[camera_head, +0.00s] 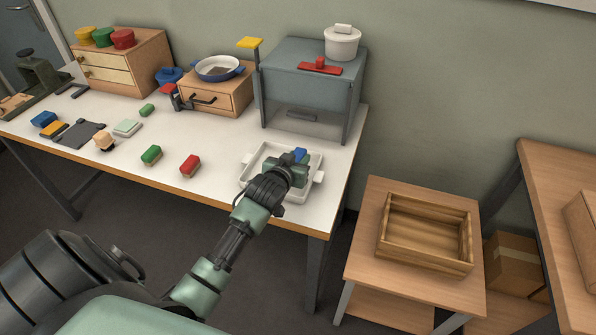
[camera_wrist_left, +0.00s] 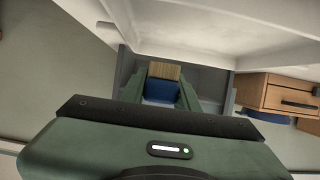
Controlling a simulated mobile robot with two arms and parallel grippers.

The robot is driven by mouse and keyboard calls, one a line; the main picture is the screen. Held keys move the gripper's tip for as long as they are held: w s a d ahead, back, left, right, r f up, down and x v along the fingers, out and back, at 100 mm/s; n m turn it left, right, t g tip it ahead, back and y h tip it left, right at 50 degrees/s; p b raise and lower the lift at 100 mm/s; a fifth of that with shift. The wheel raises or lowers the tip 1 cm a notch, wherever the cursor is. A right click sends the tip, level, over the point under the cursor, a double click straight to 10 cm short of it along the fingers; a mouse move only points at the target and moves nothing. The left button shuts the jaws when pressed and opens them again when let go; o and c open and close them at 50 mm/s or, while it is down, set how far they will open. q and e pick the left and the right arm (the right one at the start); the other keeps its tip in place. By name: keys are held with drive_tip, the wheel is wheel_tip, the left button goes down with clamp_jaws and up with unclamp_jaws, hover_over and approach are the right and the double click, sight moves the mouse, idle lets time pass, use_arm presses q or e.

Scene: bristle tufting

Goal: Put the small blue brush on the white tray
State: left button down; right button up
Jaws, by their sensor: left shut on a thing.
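The small blue brush (camera_head: 300,154) is between the fingers of my left gripper (camera_head: 293,165) in the head view. The gripper is shut on it over the white tray (camera_head: 318,178). In the left wrist view the brush's blue body (camera_wrist_left: 160,90) and tan bristles (camera_wrist_left: 165,71) show between the green fingers. The gripper and wrist hide part of the tray, and I cannot tell whether the brush touches it. My right gripper is not in view.
Red (camera_head: 190,165) and green (camera_head: 151,154) brushes stand left of the tray. A grey raised stand (camera_head: 305,85) is behind it, carrying a white pot (camera_head: 342,43). The table's right edge is close. A wooden crate (camera_head: 425,265) sits on a lower side table.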

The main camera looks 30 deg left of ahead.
use_arm(q)
drive_tip(key=shift+f, duration=2.35)
drive_tip(key=shift+f, duration=0.1)
drive_tip(key=c, duration=1.1)
unclamp_jaws()
drive_tip(key=shift+o, duration=0.2)
